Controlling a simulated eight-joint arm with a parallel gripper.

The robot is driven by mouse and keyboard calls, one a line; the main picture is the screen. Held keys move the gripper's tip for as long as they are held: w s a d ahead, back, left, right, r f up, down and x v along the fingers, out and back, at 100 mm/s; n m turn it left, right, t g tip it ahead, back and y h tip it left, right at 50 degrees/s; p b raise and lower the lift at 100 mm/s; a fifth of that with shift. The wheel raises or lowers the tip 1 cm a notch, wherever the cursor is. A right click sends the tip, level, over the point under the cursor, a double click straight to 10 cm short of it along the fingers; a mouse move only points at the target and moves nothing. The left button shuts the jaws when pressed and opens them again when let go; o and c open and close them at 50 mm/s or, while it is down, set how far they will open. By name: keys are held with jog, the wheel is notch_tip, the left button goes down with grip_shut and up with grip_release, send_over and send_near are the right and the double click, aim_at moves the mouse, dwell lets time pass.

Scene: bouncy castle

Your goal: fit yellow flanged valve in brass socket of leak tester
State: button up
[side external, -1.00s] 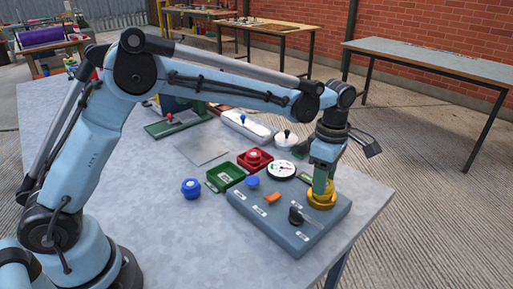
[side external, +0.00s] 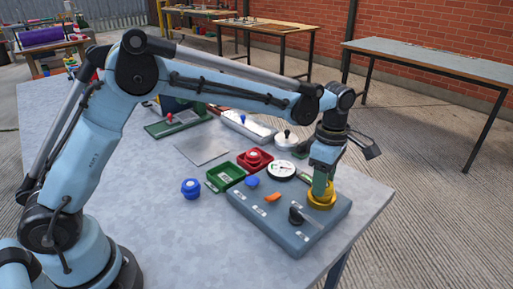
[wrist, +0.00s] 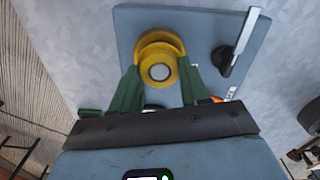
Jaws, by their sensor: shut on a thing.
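The yellow flanged valve (wrist: 158,75) is between the green fingers of my gripper (wrist: 160,83), which are shut on it. A grey round centre shows on the valve in the wrist view. In the side view, my gripper (side external: 321,188) points down at the right end of the blue-grey leak tester (side external: 275,228), with the valve (side external: 321,194) under the fingers. A yellow-gold rim, apparently the brass socket (wrist: 158,37), shows behind the valve in the wrist view. The two overlap, and I cannot tell how deep the valve sits.
A black knob with a grey lever (side external: 297,215) stands on the tester near the valve, with an orange part (side external: 272,197) and a blue cap (side external: 252,182) further left.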

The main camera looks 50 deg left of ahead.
jog(key=shift+f, duration=0.45)
dwell(1.0)
jog(key=o, duration=1.8)
jog(key=shift+r, duration=0.1)
jog(key=shift+r, duration=3.4)
